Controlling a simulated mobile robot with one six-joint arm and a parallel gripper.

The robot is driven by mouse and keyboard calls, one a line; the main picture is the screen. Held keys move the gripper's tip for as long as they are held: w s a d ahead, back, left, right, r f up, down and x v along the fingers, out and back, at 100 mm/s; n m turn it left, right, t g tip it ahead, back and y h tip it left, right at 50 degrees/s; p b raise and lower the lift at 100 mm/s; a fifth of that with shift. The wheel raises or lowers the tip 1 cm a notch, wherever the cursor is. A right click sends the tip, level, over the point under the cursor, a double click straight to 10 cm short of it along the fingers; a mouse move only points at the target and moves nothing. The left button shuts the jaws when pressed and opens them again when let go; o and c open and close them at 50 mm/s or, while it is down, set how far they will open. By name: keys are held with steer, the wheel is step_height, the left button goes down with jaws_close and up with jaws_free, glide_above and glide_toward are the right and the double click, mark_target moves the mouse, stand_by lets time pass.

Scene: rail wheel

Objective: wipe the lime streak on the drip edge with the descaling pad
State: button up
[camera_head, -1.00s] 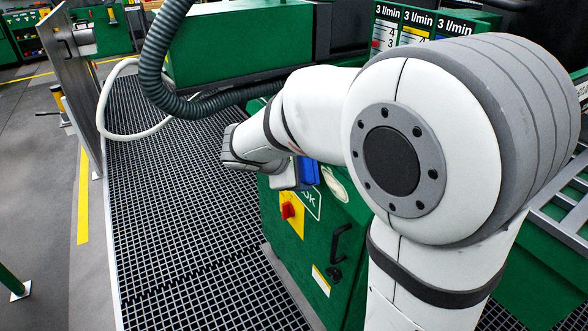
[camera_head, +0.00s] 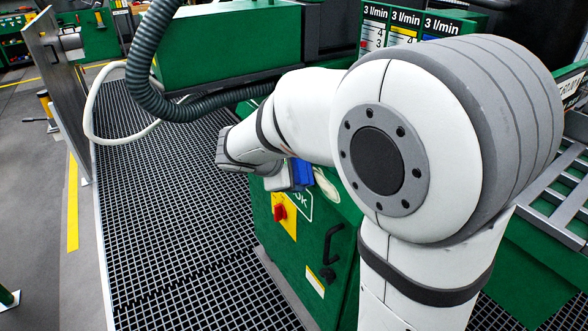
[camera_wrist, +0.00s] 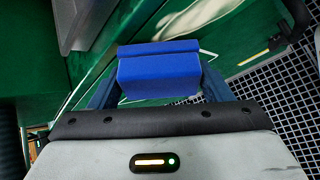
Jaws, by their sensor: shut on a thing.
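The blue descaling pad (camera_wrist: 158,72) is a block held between the two dark fingers of my gripper (camera_wrist: 160,88) in the wrist view. The gripper is shut on it. In the head view the pad (camera_head: 302,173) shows as a small blue patch beside my wrist, in front of the green cabinet (camera_head: 300,240). I cannot tell whether the pad touches the cabinet.
A red knob on a yellow plate (camera_head: 280,212) and a black handle (camera_head: 331,245) sit on the cabinet front. A black floor grating (camera_head: 170,220) lies left of it. A dark ribbed hose (camera_head: 146,70) and a white hose (camera_head: 92,105) hang behind.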

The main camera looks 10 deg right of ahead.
mark_target(309, 179)
steer(key=shift+d+f, duration=0.1)
steer(key=shift+d, duration=0.1)
steer(key=shift+s+d+b, duration=0.2)
steer(key=shift+s+d, duration=0.05)
steer(key=shift+s, duration=0.7)
steer(key=shift+s+d+b, duration=0.15)
steer(key=shift+s+d, duration=0.1)
steer(key=shift+s, duration=0.7)
steer(key=shift+s+d, duration=0.45)
steer(key=shift+s, duration=0.8)
steer(key=shift+s+d, duration=0.5)
steer(key=shift+s, duration=0.75)
steer(key=shift+s+d, duration=0.45)
steer(key=shift+s, duration=0.8)
steer(key=shift+a, duration=0.1)
steer(key=shift+w+a+b, duration=0.15)
steer(key=shift+w+a, duration=0.25)
steer(key=shift+w, duration=0.9)
steer(key=shift+w+a+b, duration=0.1)
steer(key=shift+w+a, duration=0.35)
steer(key=shift+w, duration=0.85)
steer(key=shift+w+a+b, duration=0.15)
steer(key=shift+w+a, duration=0.25)
steer(key=shift+w, duration=0.9)
steer(key=shift+w+a, duration=0.25)
steer(key=shift+w, duration=0.7)
steer(key=shift+w+a, duration=0.2)
steer(key=shift+w, duration=0.7)
